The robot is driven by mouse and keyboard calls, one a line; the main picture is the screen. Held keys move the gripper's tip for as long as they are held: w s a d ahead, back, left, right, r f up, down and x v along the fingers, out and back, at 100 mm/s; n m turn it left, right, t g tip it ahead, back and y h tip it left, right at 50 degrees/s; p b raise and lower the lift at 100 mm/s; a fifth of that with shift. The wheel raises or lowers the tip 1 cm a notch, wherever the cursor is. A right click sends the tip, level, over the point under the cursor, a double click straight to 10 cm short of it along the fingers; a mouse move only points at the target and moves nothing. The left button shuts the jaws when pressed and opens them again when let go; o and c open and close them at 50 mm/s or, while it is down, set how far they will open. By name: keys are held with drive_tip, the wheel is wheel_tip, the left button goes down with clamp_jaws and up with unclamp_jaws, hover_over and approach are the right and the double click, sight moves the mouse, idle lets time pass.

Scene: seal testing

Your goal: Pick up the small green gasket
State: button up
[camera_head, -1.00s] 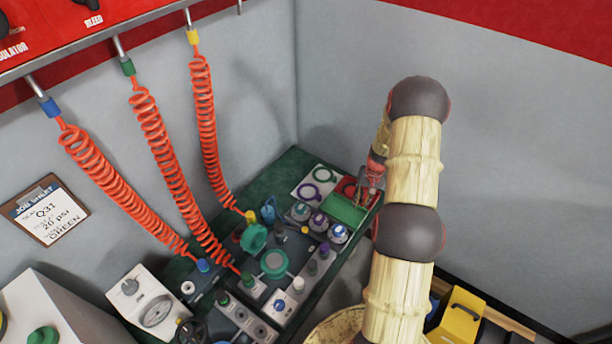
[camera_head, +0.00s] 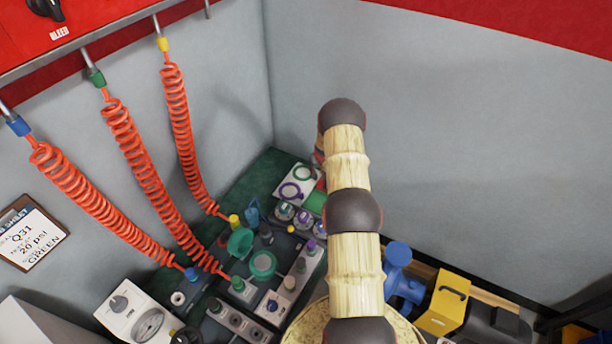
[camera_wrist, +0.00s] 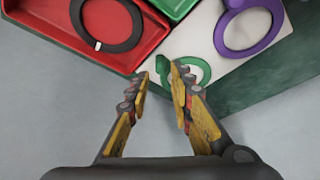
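The small green gasket (camera_wrist: 206,70) is a thin ring with a tab, lying on a white card (camera_wrist: 195,35). In the wrist view my gripper (camera_wrist: 160,75) is open, its yellow fingers apart and pointing toward the gasket. The right finger overlaps part of the ring, and the tab shows between the fingertips. I cannot tell the height of the fingertips above the card.
A larger purple ring (camera_wrist: 221,36) lies on the card to the right. A red tray (camera_wrist: 45,38) with a black ring (camera_wrist: 78,32) and a green tray (camera_wrist: 177,8) adjoin it. Several knobs and fittings crowd the bench, with coiled orange hoses (camera_head: 140,150) at left.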

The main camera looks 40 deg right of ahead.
drive_tip(key=shift+w+b+x, duration=0.2)
drive_tip(key=shift+b+x, duration=0.2)
drive_tip(key=shift+x, duration=2.15)
drive_tip(key=shift+d+r, duration=0.1)
drive_tip(key=shift+c, duration=0.7)
drive_tip(key=c, duration=0.4)
clamp_jaws()
